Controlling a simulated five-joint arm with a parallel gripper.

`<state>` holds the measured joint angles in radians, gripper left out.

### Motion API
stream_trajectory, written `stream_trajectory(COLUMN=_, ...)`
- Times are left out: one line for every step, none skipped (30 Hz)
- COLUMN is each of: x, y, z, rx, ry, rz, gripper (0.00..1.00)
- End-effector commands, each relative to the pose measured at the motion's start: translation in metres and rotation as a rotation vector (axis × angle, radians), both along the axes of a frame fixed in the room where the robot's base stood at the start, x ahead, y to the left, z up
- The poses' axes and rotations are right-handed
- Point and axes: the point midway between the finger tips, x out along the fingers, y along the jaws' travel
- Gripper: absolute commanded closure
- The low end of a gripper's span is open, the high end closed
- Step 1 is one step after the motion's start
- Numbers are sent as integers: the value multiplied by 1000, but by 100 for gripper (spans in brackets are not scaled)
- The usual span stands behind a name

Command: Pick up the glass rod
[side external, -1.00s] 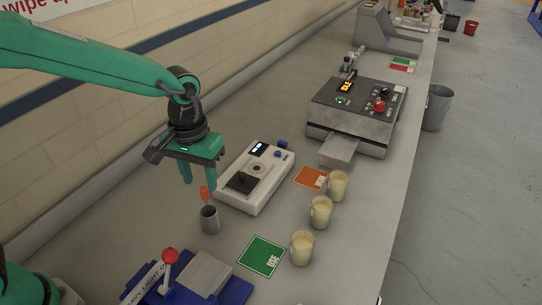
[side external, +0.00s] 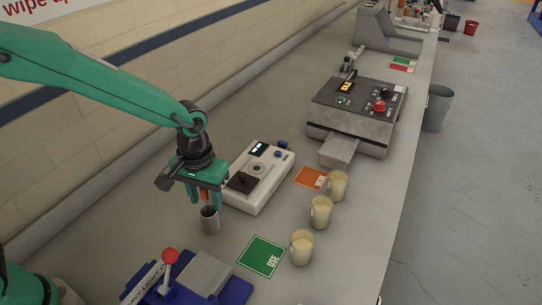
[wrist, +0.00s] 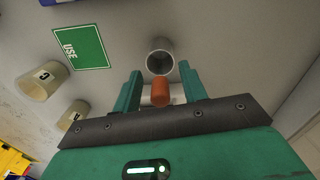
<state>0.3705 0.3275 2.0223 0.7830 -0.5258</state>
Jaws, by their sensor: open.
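The glass rod shows only as its orange-red end (side external: 205,195), which stands up out of a grey metal cup (side external: 210,222) on the bench. In the wrist view the orange end (wrist: 160,93) lies between my two green fingers, with a gap visible on each side. The cup's round mouth (wrist: 160,60) faces the camera just beyond it. The rest of the rod is hidden. My gripper (side external: 205,203) is open, pointing down, with its fingertips near the cup's rim on either side of the rod end. It also shows in the wrist view (wrist: 160,76).
A white instrument (side external: 257,178) stands right behind the cup. A blue device with a red-knobbed lever (side external: 170,256) is in front. A green USE card (side external: 262,256), an orange card (side external: 311,178) and cream beakers (side external: 321,213) lie to the right. A grey machine (side external: 352,115) stands farther back.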

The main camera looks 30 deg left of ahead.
Motion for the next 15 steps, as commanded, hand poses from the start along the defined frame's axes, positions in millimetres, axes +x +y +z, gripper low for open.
stream_trajectory(x=0, y=0, z=-5, rx=1, ry=2, rz=0, gripper=58)
stream_trajectory(x=0, y=0, z=-7, rx=1, ry=2, rz=0, gripper=58)
stream_trajectory(x=0, y=0, z=-9, rx=1, ry=2, rz=0, gripper=58)
stream_trajectory(x=0, y=0, z=-10, rx=1, ry=1, rz=0, gripper=58)
stream_trajectory(x=0, y=0, z=-11, rx=0, ry=1, rz=0, gripper=58)
stream_trajectory(x=0, y=0, z=-11, rx=0, ry=0, rz=0, gripper=58)
stream_trajectory(x=0, y=0, z=-12, rx=0, ry=0, rz=0, gripper=58)
stream_trajectory(x=0, y=0, z=-11, rx=0, ry=-1, rz=0, gripper=58)
stream_trajectory(x=0, y=0, z=-11, rx=0, ry=-1, rz=0, gripper=58)
stream_trajectory(x=0, y=0, z=-11, rx=0, ry=-1, rz=0, gripper=58)
stream_trajectory(x=0, y=0, z=-11, rx=0, ry=-1, rz=0, gripper=58)
stream_trajectory(x=0, y=0, z=-11, rx=0, ry=-1, rz=0, gripper=58)
stream_trajectory(x=0, y=0, z=-11, rx=0, ry=-1, rz=0, gripper=58)
stream_trajectory(x=0, y=0, z=-11, rx=0, ry=0, rz=0, gripper=58)
stream_trajectory(x=0, y=0, z=-11, rx=0, ry=-1, rz=0, gripper=58)
